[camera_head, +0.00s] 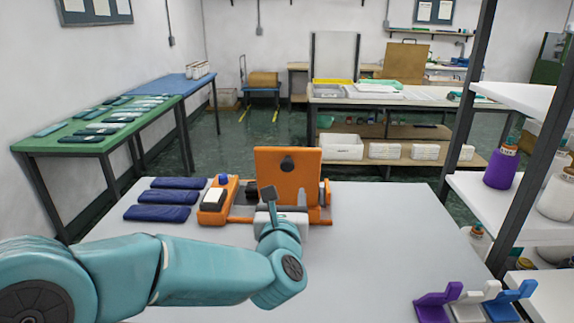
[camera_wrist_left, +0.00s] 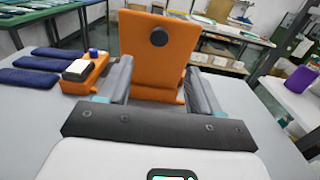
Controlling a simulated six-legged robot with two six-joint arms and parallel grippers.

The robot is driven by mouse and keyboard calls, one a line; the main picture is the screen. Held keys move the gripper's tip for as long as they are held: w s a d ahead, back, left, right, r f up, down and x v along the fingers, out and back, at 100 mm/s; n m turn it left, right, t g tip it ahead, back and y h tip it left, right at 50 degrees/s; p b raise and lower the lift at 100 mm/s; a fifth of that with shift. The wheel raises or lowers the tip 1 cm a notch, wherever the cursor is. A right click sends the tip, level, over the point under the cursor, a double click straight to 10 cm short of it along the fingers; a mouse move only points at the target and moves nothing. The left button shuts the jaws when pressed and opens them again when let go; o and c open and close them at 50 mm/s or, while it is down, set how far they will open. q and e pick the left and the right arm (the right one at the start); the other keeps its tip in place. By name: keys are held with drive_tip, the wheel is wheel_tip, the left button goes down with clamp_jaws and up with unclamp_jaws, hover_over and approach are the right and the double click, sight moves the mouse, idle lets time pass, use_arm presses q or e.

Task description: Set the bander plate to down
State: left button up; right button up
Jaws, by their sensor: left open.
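The bander plate (camera_head: 287,178) is an orange panel with a round black knob (camera_head: 287,164) on its face. It stands nearly upright on the orange bander at the far side of the white table. In the left wrist view the plate (camera_wrist_left: 160,60) rises beyond my fingers, its knob (camera_wrist_left: 158,37) near the top. My left gripper (camera_head: 284,199) is in front of the plate's lower part. In the left wrist view my left gripper (camera_wrist_left: 160,90) is open, its two grey fingers apart with nothing held between them. The base behind my fingers is partly hidden. My right gripper is not in view.
An orange block (camera_head: 216,201) with a white pad and blue knob stands left of the plate. Several dark blue folded pieces (camera_head: 162,197) lie farther left. Purple, white and blue holders (camera_head: 470,303) stand at front right, near a shelf rack (camera_head: 470,110). The table's right middle is clear.

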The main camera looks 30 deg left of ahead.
sight(287, 166)
use_arm(q)
drive_tip(key=p+x, duration=0.3)
drive_tip(key=x, duration=0.9)
drive_tip(key=shift+w+a, duration=0.1)
drive_tip(key=shift+w, duration=0.2)
drive_tip(key=shift+w+a+p, duration=0.2)
drive_tip(key=shift+w+p, duration=0.1)
drive_tip(key=shift+w+f, duration=0.1)
drive_tip(key=shift+w, duration=0.05)
